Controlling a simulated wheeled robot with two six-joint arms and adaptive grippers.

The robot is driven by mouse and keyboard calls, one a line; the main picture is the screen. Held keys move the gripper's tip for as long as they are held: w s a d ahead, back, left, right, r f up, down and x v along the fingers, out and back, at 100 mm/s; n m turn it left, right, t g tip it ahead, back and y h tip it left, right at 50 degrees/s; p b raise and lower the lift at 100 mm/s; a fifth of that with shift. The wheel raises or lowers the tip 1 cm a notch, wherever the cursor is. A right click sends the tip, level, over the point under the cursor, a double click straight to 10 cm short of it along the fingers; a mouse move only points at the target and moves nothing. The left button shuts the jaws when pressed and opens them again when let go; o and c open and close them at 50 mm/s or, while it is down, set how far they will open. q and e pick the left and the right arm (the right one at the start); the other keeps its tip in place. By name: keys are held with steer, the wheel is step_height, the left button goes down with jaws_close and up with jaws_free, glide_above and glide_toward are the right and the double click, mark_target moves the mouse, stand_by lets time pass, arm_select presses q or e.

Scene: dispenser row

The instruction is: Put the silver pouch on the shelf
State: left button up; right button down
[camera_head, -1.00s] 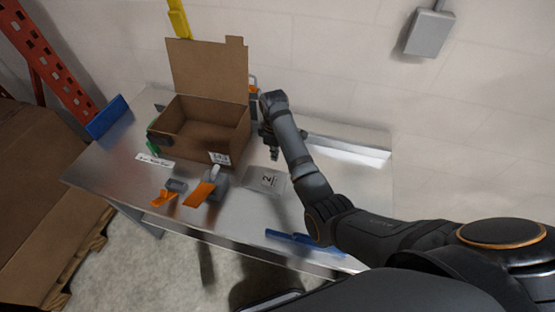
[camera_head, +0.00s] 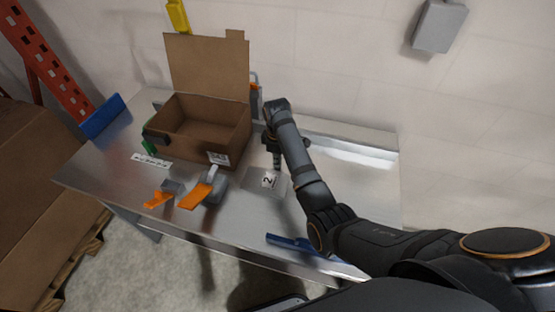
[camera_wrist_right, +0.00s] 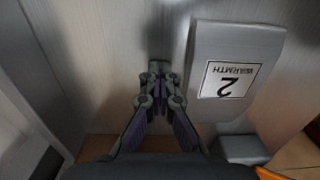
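The silver pouch (camera_head: 257,188) lies flat on the metal table, right of the cardboard box, with a white label marked 2. It also shows in the right wrist view (camera_wrist_right: 205,105), to the right of the fingers. My right gripper (camera_head: 276,165) is low by the pouch's far edge in the head view. In the right wrist view my right gripper (camera_wrist_right: 157,75) has its fingertips together with nothing seen between them, beside the pouch. My left gripper is not in view. I cannot tell which surface is the shelf; a raised ledge (camera_head: 350,155) runs along the table's back.
An open cardboard box (camera_head: 190,155) stands on the metal table (camera_head: 110,165). A tape dispenser (camera_head: 214,187) and an orange-bladed tool (camera_head: 160,198) lie in front. A blue tool (camera_head: 293,243) lies near the front edge. An orange rack post (camera_head: 45,65) stands at left.

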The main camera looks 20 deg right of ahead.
steer(key=shift+f, duration=0.15)
jaws_free()
stand_by(0.5)
steer(key=shift+r+b, duration=0.35)
steer(key=shift+r, duration=0.15)
step_height(320, 180, up, 12)
steer(key=p, duration=0.5)
steer(key=shift+r+p, duration=0.15)
steer(key=shift+p, duration=0.25)
